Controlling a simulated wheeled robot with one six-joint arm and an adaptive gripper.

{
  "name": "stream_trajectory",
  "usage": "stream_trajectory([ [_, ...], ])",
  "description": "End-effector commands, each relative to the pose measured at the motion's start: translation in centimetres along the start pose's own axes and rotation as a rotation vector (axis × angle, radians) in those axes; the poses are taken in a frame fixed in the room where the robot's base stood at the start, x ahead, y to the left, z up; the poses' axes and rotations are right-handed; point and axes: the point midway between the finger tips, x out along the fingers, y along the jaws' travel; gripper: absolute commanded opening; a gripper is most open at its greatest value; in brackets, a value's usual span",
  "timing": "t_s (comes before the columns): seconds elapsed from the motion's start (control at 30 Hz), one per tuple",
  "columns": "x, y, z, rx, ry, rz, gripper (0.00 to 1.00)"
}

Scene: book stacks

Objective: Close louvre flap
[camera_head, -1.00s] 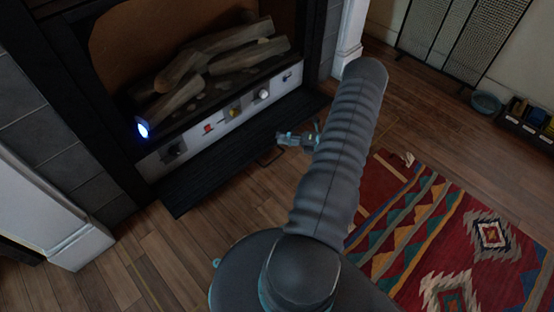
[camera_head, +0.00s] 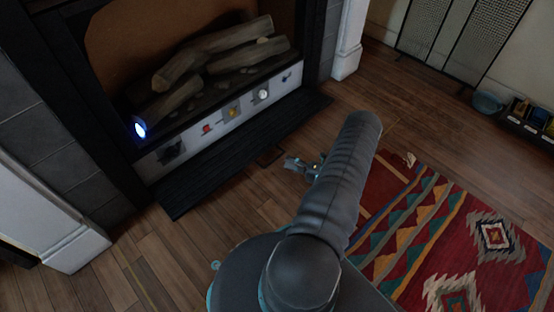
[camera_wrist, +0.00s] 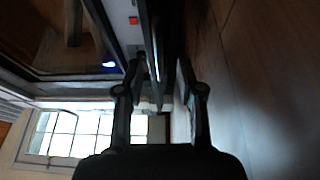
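The louvre flap (camera_head: 240,140) is a long black slatted panel under the fireplace's control strip. It is folded down, sticking out low over the floor. A thin dark loop, seemingly its handle (camera_head: 269,158), shows at its front edge. My gripper (camera_head: 297,163) is just in front of that edge, to the right of the loop, and apart from the flap. In the wrist view my gripper (camera_wrist: 160,75) has its fingers spread with nothing gripped. The flap (camera_wrist: 165,35) shows there as a dark strip beyond and between the fingers. My arm hides the floor behind it.
The fireplace has logs (camera_head: 215,60), a blue light (camera_head: 139,129) and a pale control strip (camera_head: 220,118) with knobs. A patterned rug (camera_head: 440,240) lies at right. A mesh screen (camera_head: 460,35) and a bowl (camera_head: 487,102) stand farther back. Wooden floor before the flap is clear.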

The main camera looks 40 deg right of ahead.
Motion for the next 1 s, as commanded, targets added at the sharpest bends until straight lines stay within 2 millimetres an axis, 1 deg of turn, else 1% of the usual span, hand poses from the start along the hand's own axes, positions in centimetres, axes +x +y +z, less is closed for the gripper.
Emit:
stream_trajectory([
  [0.03, 1.3, 0.1, -0.2, 0.0, 0.009, 0.0, 0.37],
  [0.1, 2.5, 0.1, -0.2, 0.0, 0.008, 0.0, 0.37],
  [0.3, 5.0, 0.1, -0.1, 0.0, 0.004, 0.0, 0.37],
  [0.5, 6.0, 0.1, -0.1, 0.0, 0.003, 0.0, 0.37],
  [0.77, 6.1, 0.1, -0.1, 0.0, 0.003, 0.0, 0.37],
  [0.87, 6.1, 0.1, -0.1, 0.0, 0.003, -0.001, 0.15],
  [0.9, 6.1, 0.1, -0.1, 0.0, 0.003, -0.001, 0.05],
  [0.93, 6.1, 0.1, -0.1, 0.0, 0.003, -0.001, 0.0],
  [1.0, 6.2, 0.1, -0.1, 0.0, 0.003, -0.001, 0.0],
])
